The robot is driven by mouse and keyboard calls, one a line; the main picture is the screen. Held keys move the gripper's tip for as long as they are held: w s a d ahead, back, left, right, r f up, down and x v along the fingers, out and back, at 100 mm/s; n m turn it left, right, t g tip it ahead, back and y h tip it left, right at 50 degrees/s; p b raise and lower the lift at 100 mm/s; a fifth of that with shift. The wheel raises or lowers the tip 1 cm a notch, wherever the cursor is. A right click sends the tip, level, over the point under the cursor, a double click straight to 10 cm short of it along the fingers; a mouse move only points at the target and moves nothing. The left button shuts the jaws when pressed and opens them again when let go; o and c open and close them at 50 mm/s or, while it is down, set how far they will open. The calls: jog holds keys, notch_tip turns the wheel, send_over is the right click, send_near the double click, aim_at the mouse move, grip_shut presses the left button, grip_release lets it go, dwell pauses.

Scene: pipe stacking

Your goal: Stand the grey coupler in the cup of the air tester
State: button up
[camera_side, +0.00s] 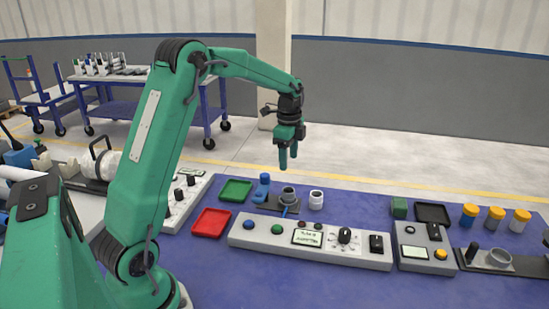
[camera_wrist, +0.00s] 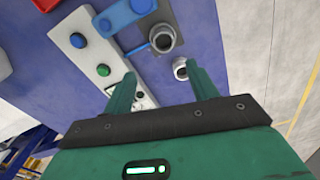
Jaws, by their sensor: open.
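A short, light grey coupler (camera_side: 316,200) with a dark band stands upright on the blue mat; it also shows in the wrist view (camera_wrist: 180,69), close to one fingertip. Just left of it is what looks like the air tester, with a blue part (camera_side: 262,187), a dark base and a dark round cup (camera_side: 288,193). The cup also shows in the wrist view (camera_wrist: 162,38), with a dark hollow inside. My gripper (camera_side: 288,162) points down, open and empty, above the tester and coupler. Its two fingers show apart in the wrist view (camera_wrist: 161,74).
A long light panel (camera_side: 310,243) with buttons and a display lies in front. Green (camera_side: 235,191) and red (camera_side: 211,223) trays lie to the left. At right are a black tray (camera_side: 433,213), a control box (camera_side: 424,248) and several orange-capped containers (camera_side: 495,218).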

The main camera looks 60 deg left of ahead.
jog(key=s+d+r+n+t, duration=0.1)
jog(key=s+d+r+n, duration=0.2)
jog(key=s+d+r, duration=0.3)
jog(key=s+d+r+n+t, duration=0.1)
jog(key=s+d+n, duration=0.3)
jog(key=s, duration=0.5)
jog(key=s+d+r+n+t, duration=0.2)
jog(key=s+d+n+t, duration=0.1)
jog(key=s+d, duration=0.5)
jog(key=shift+s+d+n, duration=0.2)
jog(key=shift+s+n, duration=0.4)
jog(key=shift+n, duration=0.2)
